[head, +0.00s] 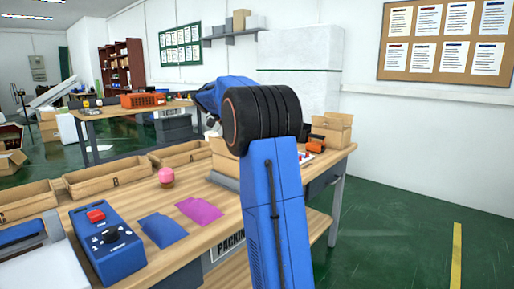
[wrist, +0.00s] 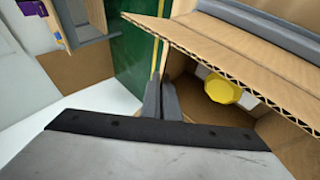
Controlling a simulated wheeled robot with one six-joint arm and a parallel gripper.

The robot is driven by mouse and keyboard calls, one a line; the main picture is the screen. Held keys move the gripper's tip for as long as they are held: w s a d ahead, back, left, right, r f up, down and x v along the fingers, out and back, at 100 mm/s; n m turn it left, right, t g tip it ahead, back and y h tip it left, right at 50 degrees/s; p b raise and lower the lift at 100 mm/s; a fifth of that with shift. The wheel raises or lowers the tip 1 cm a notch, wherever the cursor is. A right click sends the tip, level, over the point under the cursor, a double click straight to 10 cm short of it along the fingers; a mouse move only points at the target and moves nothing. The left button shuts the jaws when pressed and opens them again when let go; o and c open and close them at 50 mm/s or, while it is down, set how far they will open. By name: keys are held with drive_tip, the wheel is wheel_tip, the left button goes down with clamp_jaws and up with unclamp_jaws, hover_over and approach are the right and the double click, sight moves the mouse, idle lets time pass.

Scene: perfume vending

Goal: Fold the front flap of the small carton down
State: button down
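In the wrist view an open cardboard carton (wrist: 218,117) fills the right side, with a yellow rounded item (wrist: 222,89) inside. A broad flap with a corrugated edge (wrist: 225,50) slants across its opening. My gripper (wrist: 161,82) has its two dark fingers close together at the carton's left edge, with no clear object between them. I cannot tell whether they touch the cardboard. In the head view a carton (head: 222,157) on the table is partly hidden behind my blue arm. My gripper is hidden there too.
The wooden table (head: 190,243) holds a blue control box (head: 108,243), a blue sheet (head: 162,230), a magenta sheet (head: 200,211), a pink round item (head: 167,176) and open trays (head: 100,180). Another open carton (head: 332,128) stands at the far right end. Green floor is clear on the right.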

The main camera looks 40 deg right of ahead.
drive_tip(key=shift+w+f+n+g, duration=0.15)
drive_tip(key=shift+w+f+g, duration=0.1)
drive_tip(key=shift+g, duration=0.3)
drive_tip(key=shift+w+f+n+g, duration=0.15)
drive_tip(key=shift+f+g, duration=0.05)
drive_tip(key=shift+g, duration=0.35)
drive_tip(key=shift+h, duration=0.3)
drive_tip(key=c, duration=2.5)
unclamp_jaws()
drive_tip(key=o, duration=0.5)
